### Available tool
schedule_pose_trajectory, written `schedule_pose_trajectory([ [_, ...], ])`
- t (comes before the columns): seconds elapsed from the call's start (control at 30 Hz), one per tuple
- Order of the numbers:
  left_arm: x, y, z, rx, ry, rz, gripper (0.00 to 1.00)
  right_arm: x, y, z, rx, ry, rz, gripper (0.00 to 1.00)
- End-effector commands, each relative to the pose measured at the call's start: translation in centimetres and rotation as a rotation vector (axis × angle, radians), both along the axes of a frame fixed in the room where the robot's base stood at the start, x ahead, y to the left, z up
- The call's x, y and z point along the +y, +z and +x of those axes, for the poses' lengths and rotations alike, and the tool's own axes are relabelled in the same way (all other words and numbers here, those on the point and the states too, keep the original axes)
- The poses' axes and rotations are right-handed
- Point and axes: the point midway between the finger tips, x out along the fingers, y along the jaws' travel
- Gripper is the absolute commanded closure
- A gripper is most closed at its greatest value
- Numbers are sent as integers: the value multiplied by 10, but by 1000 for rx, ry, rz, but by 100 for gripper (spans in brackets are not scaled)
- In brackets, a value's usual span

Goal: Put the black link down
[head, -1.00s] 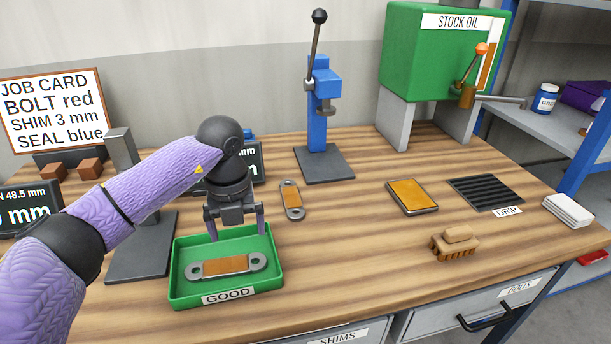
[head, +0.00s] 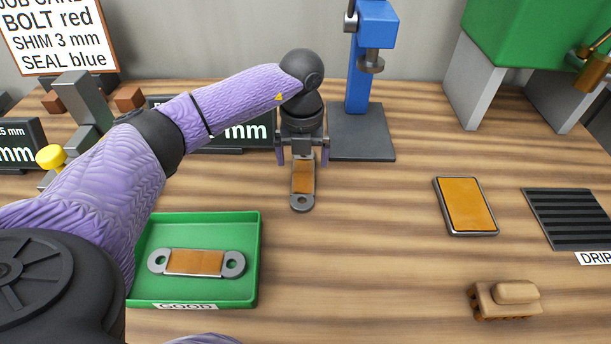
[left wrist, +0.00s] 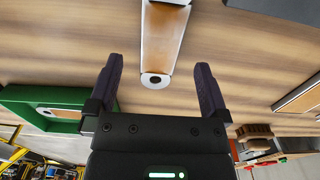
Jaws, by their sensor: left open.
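A link with grey ringed ends and an orange-brown middle (head: 303,178) lies on the bench, to the right of and behind the green GOOD tray. My left gripper (head: 303,160) is open and empty above its far end, which it partly hides. In the left wrist view the link (left wrist: 163,40) lies ahead of the two spread fingers (left wrist: 158,64), in line with the gap between them. A similar link (head: 195,262) lies flat in the green GOOD tray (head: 253,270). Neither link looks plainly black. My right gripper is out of view.
A blue press (head: 358,75) on a dark base plate (head: 362,135) stands just behind right. A display (head: 240,133) stands behind left. An orange-topped pad (head: 466,205), a brush (head: 505,298) and a drip grate (head: 570,218) lie right. Bench between is clear.

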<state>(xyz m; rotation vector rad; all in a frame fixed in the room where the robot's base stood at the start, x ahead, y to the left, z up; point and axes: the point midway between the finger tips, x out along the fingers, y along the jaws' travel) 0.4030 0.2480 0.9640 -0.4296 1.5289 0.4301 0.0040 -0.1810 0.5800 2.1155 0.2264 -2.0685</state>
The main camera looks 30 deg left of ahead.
Motion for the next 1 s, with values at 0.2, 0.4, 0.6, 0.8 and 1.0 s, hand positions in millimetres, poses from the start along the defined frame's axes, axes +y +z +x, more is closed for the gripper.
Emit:
schedule_pose_trajectory([
  [0.2, -2, -40, -1, 2, 1, 0, 0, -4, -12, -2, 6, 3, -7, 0],
  [0.4, -2, -38, -1, -1, 0, 0, 6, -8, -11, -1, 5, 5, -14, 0],
  [0.6, -2, -38, -1, -1, 1, 1, 49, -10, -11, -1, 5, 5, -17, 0],
  [0.8, -2, -38, -1, -1, 1, 1, 91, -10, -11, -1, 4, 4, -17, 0],
  [1.0, -2, -38, -1, -1, 1, 1, 100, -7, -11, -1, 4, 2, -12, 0],
])
